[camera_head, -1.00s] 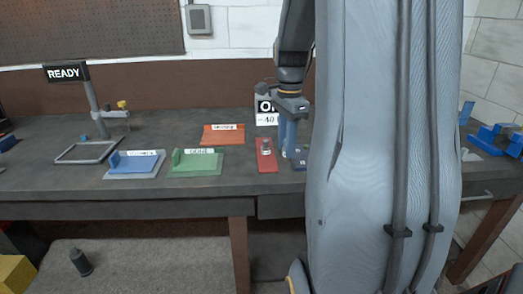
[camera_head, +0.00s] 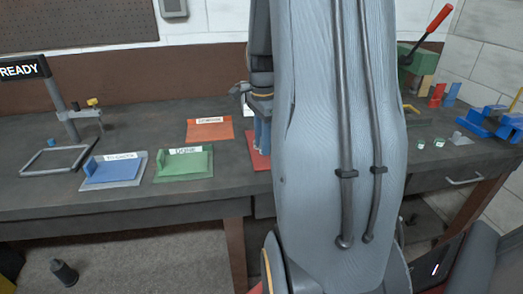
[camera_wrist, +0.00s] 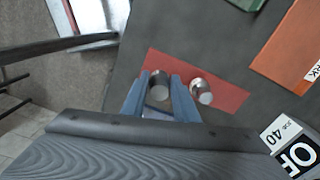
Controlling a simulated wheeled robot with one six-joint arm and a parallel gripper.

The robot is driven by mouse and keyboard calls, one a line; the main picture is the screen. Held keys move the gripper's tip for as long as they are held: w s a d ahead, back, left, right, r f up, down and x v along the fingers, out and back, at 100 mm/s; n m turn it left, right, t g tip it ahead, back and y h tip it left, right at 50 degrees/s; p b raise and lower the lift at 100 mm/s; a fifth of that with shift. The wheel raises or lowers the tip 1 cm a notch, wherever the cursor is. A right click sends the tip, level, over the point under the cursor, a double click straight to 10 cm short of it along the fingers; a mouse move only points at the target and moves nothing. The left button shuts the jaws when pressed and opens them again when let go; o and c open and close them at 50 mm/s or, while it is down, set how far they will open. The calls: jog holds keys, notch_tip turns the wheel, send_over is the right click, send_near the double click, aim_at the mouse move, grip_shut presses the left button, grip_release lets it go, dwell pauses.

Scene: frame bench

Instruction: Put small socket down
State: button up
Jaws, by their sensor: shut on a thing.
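My gripper (camera_wrist: 161,95) has two blue fingers shut on a small metal socket (camera_wrist: 158,86) in the wrist view. The held socket shows over the left part of a red mat (camera_wrist: 228,97). Whether it touches the mat I cannot tell. A second metal socket (camera_wrist: 201,91) is on the mat, just right of the right finger. In the head view my gripper (camera_head: 262,134) is at the red mat (camera_head: 254,152), partly behind my arm. Both sockets are hidden there.
An orange tray (camera_head: 209,128), a green tray (camera_head: 184,164) and a blue tray (camera_head: 113,171) lie left of the mat. A frame stand (camera_head: 55,157) with a READY sign is farther left. A green press with a red lever (camera_head: 437,20) and blue fixtures (camera_head: 490,123) are at right.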

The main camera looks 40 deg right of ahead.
jog(key=shift+f+p, duration=0.35)
jog(key=shift+f, duration=1.55)
jog(key=shift+f, duration=0.1)
jog(key=o, duration=1.1)
